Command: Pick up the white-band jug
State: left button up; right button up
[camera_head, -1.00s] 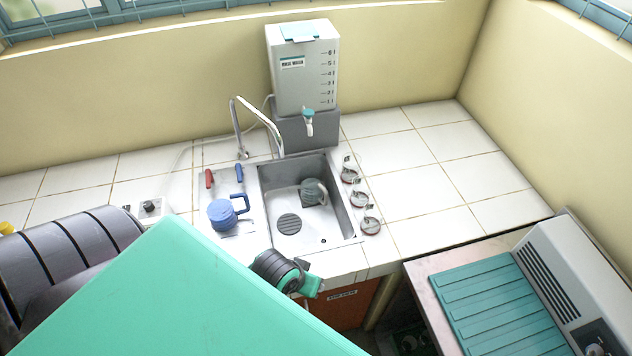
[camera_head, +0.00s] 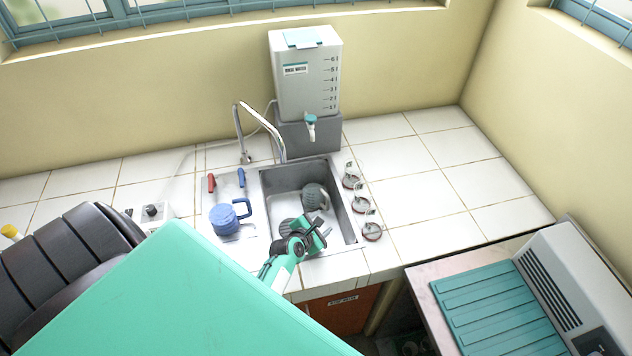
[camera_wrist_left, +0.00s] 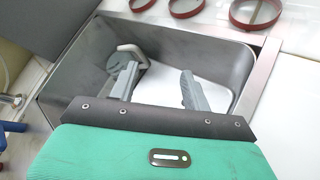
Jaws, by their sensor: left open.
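A grey-green jug (camera_head: 315,197) lies in the sink (camera_head: 350,228), toward its back right; I cannot make out a white band on it. It also shows in the left wrist view (camera_wrist_left: 124,62), partly behind a finger. A blue jug (camera_head: 224,218) with a handle stands left of the sink. My left gripper (camera_head: 318,234) is over the front part of the sink, nearer the front edge than the grey-green jug. In the left wrist view its fingers (camera_wrist_left: 158,86) are apart with nothing between them. My right gripper is out of view.
A tap (camera_head: 262,120) arches over the sink's back left corner. A white water tank (camera_head: 303,85) stands behind the sink. Several red-rimmed round items (camera_head: 372,231) line the sink's right side. The tiled counter (camera_head: 430,165) farther right is clear.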

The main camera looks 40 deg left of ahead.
pick_arm(q)
jog(key=w+a+f+n+y, duration=0.2)
jog(key=a+f+n+y, duration=0.15)
jog(key=n, duration=0.55)
jog(key=b, duration=0.7)
send_near(318, 194)
jog(key=w+d+f, duration=0.2)
jog(key=w+f, duration=0.1)
jog(key=w, duration=0.3)
jog(key=shift+w+a+r, duration=0.1)
jog(key=shift+r, duration=0.2)
